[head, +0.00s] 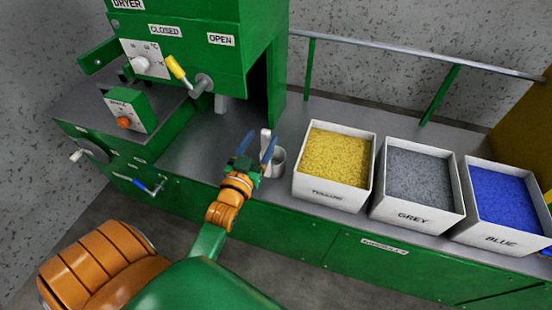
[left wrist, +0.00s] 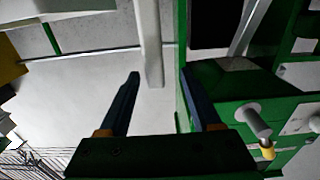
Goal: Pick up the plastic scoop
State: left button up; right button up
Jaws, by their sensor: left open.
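The plastic scoop (head: 277,163) stands on the grey bench top, with its pale cup partly hidden behind my left gripper and its white handle pointing up. My left gripper (head: 257,147) is open, its two blue fingers apart at the scoop. In the left wrist view a white bar, which looks like the scoop's handle (left wrist: 149,45), runs down between the open fingertips (left wrist: 159,74). My right gripper is in neither view.
White bins of yellow (head: 336,157), grey (head: 418,182) and blue (head: 502,198) granules stand right of the scoop. A green dryer machine (head: 190,40) with a yellow-handled lever (head: 178,70) rises behind and left. A green-posted rail (head: 420,60) runs along the back. Bare bench lies left of my gripper.

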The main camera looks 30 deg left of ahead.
pick_arm(q)
jog(key=w, duration=0.6)
jog(key=shift+w+a+f, duration=0.25)
jog(key=shift+a+f, duration=0.05)
jog(key=shift+a, duration=0.15)
jog(key=shift+s, duration=0.1)
grip_shut()
